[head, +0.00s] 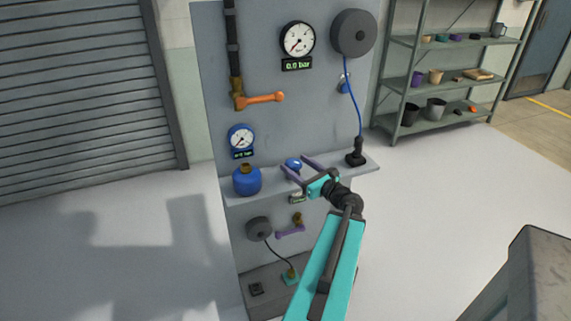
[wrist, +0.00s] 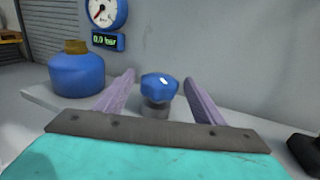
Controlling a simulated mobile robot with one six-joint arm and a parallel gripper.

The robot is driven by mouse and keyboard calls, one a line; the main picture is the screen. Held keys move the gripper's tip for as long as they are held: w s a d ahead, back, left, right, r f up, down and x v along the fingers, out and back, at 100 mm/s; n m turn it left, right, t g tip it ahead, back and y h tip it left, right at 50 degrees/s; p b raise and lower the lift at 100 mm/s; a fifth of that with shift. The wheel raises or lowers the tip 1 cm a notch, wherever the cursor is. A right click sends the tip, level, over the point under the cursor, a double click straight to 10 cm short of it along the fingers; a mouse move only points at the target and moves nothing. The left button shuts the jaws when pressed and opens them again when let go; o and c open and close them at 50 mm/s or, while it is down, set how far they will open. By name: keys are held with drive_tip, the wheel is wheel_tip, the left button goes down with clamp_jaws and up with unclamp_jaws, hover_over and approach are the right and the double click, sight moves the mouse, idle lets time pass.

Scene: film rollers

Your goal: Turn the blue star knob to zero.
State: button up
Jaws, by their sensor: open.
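The blue star knob (head: 293,164) sits on the grey shelf of the panel. In the wrist view my gripper (wrist: 158,88) has one finger on each side of the knob, with gaps showing on both sides. A blue-rimmed gauge (head: 241,138) hangs at the left; its green display reads 0.0 bar in the wrist view (wrist: 107,40).
A blue canister (head: 247,181) with a brass top stands left of the knob on the shelf (head: 213,190). A black handset (head: 356,153) on a blue cord stands to the right. An orange lever (head: 263,98) and a white gauge (head: 298,39) are higher up.

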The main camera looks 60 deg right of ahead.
sight(288, 159)
drive_tip(key=shift+w+d+f+b, duration=0.2)
drive_tip(key=shift+w+b, duration=0.4)
drive_tip(key=shift+b, duration=0.2)
drive_tip(key=shift+r+x, duration=0.15)
drive_tip(key=shift+x, duration=1.1)
drive_tip(key=shift+r+x, duration=0.1)
drive_tip(key=shift+x, duration=1.15)
drive_tip(key=shift+c, duration=0.2)
